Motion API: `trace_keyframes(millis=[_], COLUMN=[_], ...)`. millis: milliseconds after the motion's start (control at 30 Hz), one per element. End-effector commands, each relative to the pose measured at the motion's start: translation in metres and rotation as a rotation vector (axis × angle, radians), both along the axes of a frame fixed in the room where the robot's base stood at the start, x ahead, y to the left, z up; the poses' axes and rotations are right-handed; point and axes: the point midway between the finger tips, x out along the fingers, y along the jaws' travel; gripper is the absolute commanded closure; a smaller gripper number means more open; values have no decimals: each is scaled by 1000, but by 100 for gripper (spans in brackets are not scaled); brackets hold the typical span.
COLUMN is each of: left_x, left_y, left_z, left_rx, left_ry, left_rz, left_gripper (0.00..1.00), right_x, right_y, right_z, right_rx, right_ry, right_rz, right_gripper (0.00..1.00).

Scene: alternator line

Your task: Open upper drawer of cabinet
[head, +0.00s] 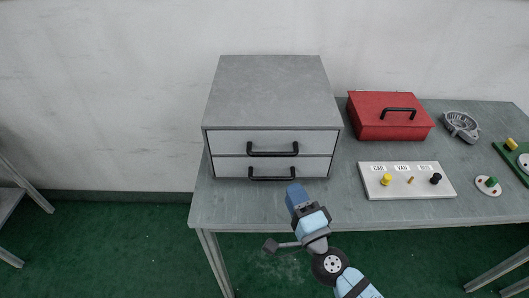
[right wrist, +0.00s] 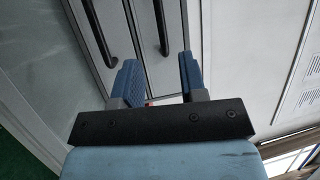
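The grey cabinet (head: 270,90) stands on the table. Its upper drawer (head: 225,142) and lower drawer (head: 225,168) both look shut, each with a black bar handle. The upper handle (head: 272,154) is fully visible in the head view; my gripper is in front of and below the lower handle (head: 272,178). My right gripper (head: 297,191) is near the drawer fronts, right of centre. In the right wrist view, my right gripper (right wrist: 158,78) has its two blue fingers apart with nothing between them. The upper handle (right wrist: 162,27) shows ahead of the fingers, apart from them. My left gripper is not in view.
A red toolbox (head: 375,122) stands right of the cabinet. A white panel (head: 407,192) with knobs lies in front of it. A grey metal housing (head: 461,125) and a green board (head: 515,160) are further right. The table (head: 240,213) is clear in front of the cabinet.

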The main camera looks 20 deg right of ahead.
Motion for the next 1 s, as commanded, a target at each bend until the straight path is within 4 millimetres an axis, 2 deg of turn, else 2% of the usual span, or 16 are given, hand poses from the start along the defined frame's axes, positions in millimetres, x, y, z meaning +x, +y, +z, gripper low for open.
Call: trace_keyframes(millis=[233,400,533,733,1000], left_x=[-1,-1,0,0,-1], left_y=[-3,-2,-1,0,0], left_z=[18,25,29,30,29], left_rx=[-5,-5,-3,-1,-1], left_ry=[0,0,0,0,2], left_rz=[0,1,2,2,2], left_gripper=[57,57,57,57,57], right_x=[48,83,104,122,125], right_y=[6,10,13,15,15], right_z=[13,18,21,22,22], right_rx=[0,0,-1,-1,-1], right_ry=[-3,-2,-1,0,1], right_rz=[-1,0,0,1,1], right_gripper=[61,61,61,61,61])
